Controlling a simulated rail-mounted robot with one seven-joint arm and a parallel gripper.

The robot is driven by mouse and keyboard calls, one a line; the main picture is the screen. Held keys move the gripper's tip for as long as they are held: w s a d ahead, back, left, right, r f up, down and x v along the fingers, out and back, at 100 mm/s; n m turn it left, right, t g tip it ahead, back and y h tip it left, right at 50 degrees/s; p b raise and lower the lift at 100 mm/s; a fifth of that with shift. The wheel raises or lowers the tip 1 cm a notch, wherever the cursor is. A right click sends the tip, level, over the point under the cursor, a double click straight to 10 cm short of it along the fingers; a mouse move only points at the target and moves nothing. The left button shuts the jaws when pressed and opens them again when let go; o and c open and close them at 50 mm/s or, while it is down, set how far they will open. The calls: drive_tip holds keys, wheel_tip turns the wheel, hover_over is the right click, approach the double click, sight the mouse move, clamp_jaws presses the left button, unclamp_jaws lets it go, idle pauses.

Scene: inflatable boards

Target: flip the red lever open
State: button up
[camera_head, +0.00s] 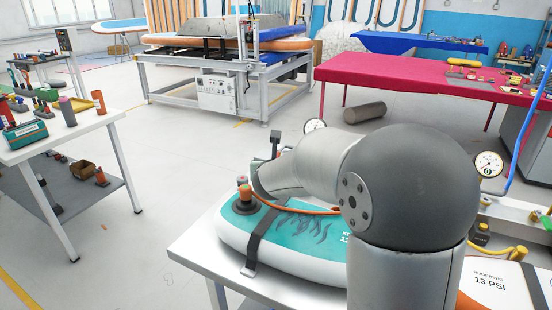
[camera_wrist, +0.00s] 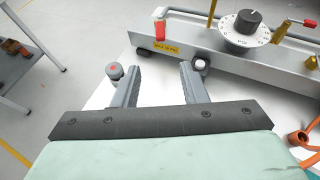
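A small red lever (camera_wrist: 160,32) shows in the wrist view at the top, on the left part of a grey metal unit (camera_wrist: 182,48) with a yellow label. A second red-tipped handle (camera_wrist: 310,23) is at the right end of the same unit. My gripper (camera_wrist: 160,82) points toward the unit with its two grey fingers spread apart and nothing between them. The first red lever lies ahead of the fingers, apart from them. In the head view, my arm hides most of the gripper and the unit, and I cannot make out the lever there.
A round dial with a black knob (camera_wrist: 243,28) stands right of the red lever. A teal and white inflatable board (camera_head: 285,235) lies on the table (camera_head: 195,250) under my arm. An orange hose (camera_wrist: 302,138) is at the wrist view's right edge. A tool table (camera_head: 85,125) stands left.

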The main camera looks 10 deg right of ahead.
drive_tip(key=p+x, duration=0.2)
drive_tip(key=x, duration=1.5)
drive_tip(key=shift+w+r+p, duration=0.15)
drive_tip(key=shift+w+p, duration=0.1)
drive_tip(key=shift+p, duration=0.15)
clamp_jaws()
